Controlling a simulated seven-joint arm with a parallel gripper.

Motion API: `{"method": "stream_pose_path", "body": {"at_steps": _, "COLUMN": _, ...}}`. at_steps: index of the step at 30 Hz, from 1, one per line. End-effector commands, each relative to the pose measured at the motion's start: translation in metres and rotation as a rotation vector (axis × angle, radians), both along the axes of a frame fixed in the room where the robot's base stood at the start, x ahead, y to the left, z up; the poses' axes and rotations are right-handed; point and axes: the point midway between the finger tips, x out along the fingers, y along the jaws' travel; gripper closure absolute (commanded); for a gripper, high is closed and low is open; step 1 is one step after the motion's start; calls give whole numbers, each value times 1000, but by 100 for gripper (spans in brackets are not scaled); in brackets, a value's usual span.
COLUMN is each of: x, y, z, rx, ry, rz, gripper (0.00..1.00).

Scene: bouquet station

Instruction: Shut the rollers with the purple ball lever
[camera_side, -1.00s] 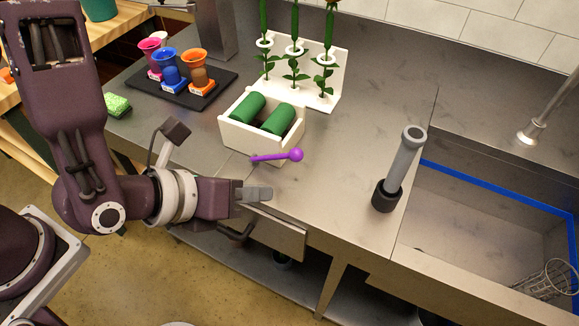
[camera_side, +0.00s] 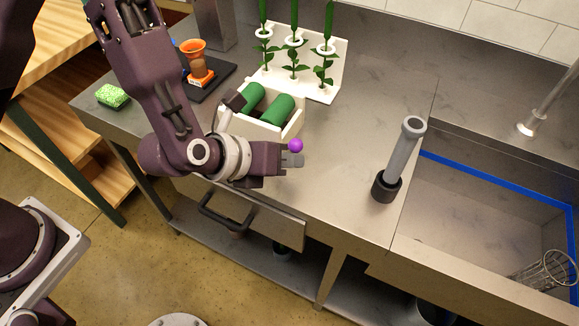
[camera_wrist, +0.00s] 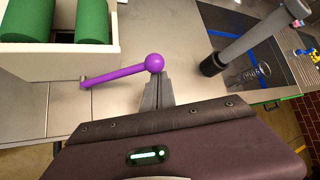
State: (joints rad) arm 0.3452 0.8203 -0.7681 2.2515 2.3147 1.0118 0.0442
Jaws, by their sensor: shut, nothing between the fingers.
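The purple ball lever (camera_wrist: 154,63) sticks out from the white roller box, and its ball (camera_side: 296,145) shows just past my fingertips in the side view. My gripper (camera_side: 297,160) is shut and empty. In the wrist view its fingertips (camera_wrist: 158,80) lie right by the ball; I cannot tell if they touch it. The two green rollers (camera_side: 266,103) lie in the white box (camera_side: 292,131), and in the wrist view the rollers (camera_wrist: 92,20) show a gap between them. My arm hides the front of the box and most of the lever rod in the side view.
A grey tube in a black base (camera_side: 386,187) stands on the counter to the right. A white stand with several flower stems (camera_side: 325,75) is behind the box. A black tray (camera_side: 223,75) with an orange vase (camera_side: 197,62) is at the left.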

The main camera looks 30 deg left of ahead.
Motion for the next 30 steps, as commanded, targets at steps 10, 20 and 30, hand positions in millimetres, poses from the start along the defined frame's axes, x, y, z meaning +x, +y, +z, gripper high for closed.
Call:
{"method": "stream_pose_path", "body": {"at_steps": 10, "x": 1, "y": 7, "z": 11, "rx": -1, "ry": -4, "rz": 2, "gripper": 100}}
{"method": "stream_pose_path", "body": {"at_steps": 20, "x": 0, "y": 41, "z": 42, "rx": 0, "ry": -1, "rz": 2, "gripper": 100}}
{"method": "stream_pose_path", "body": {"at_steps": 30, "x": 1, "y": 43, "z": 44, "rx": -1, "ry": -6, "rz": 6, "gripper": 100}}
